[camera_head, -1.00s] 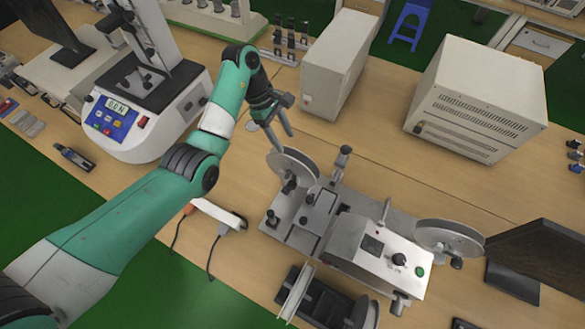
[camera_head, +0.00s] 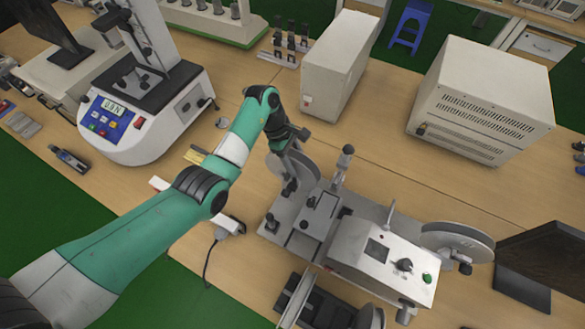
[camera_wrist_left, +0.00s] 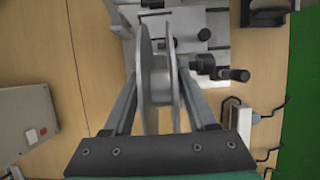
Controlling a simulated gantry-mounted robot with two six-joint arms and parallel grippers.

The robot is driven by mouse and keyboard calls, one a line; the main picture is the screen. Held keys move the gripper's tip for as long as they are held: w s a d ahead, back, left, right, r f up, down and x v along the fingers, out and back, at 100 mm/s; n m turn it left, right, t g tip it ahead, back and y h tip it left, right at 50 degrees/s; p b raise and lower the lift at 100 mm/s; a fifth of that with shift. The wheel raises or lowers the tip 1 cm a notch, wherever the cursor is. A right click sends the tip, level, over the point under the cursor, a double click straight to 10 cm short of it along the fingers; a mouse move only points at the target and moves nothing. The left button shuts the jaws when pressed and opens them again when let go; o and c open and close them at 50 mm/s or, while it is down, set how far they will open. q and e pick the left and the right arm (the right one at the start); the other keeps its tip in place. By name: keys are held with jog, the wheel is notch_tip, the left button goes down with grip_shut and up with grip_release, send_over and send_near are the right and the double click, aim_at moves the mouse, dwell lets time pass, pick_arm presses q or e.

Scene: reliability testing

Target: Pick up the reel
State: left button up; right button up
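The reel, a grey two-disc spool (camera_head: 280,164), stands upright at the left end of the grey taping machine (camera_head: 381,258). In the left wrist view the reel (camera_wrist_left: 147,92) is seen edge-on between the two fingers of my left gripper (camera_wrist_left: 160,80). The fingers are spread, one on each outer side of the discs; firm contact on both sides does not show. In the head view my left gripper (camera_head: 299,160) is down at the reel and partly covers it. My right gripper is not in view.
A second reel (camera_head: 457,242) is mounted at the machine's right end. A white power strip (camera_head: 230,224) lies to the left of the machine. A white box (camera_head: 337,68) and a larger vented box (camera_head: 482,100) stand behind. A force tester (camera_head: 140,120) is at the left.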

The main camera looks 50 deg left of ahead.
pick_arm(q)
grip_shut()
jog(key=shift+r, duration=0.1)
dwell(1.2)
